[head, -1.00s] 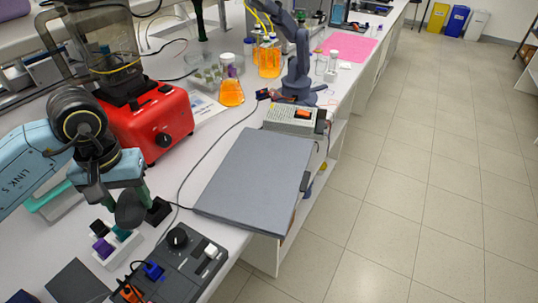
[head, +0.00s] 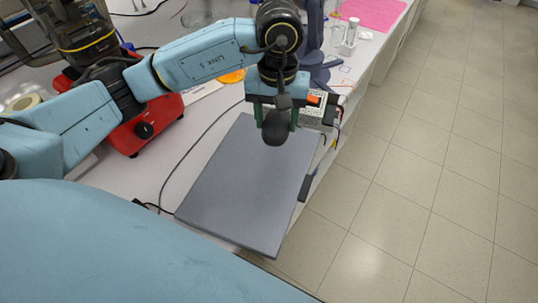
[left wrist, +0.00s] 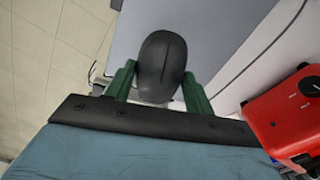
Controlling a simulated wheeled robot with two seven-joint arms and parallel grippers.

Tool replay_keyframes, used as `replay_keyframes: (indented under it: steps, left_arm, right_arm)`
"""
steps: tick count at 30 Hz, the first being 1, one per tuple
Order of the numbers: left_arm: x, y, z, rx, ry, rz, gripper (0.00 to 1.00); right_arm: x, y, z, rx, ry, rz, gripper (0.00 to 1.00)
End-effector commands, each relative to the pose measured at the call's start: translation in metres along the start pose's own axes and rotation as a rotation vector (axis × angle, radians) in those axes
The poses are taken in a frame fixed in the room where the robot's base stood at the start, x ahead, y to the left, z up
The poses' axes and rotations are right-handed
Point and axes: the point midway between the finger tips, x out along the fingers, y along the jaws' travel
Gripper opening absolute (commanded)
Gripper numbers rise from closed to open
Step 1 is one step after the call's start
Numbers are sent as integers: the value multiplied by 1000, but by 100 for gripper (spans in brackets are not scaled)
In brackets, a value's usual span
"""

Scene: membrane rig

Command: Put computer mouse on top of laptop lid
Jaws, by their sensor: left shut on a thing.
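The dark computer mouse (head: 275,130) is held between the green fingers of my left gripper (head: 277,118). The mouse hangs over the far part of the grey laptop lid (head: 235,195), near its back edge, and appears apart from it. The laptop is closed and lies flat at the bench edge. In the left wrist view, the mouse (left wrist: 162,62) sits between the fingers of my left gripper (left wrist: 158,75), with the grey lid (left wrist: 215,30) behind it. The exact height over the lid is hard to tell. My right gripper is not in view.
A red device (head: 146,128) with a black knob stands left of the laptop. A beige device with an orange part (head: 314,100) sits just behind the lid. A black cable (head: 180,165) runs along the lid's left side. Open floor lies to the right.

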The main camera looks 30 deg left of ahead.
Motion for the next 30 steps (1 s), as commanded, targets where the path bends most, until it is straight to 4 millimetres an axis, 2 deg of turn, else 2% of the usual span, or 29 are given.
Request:
replay_keyframes:
  steps: [30]
  left_arm:
    - [-14, -18, 20, -2288, 1, 1, 30]
  right_arm:
    - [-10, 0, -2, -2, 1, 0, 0]
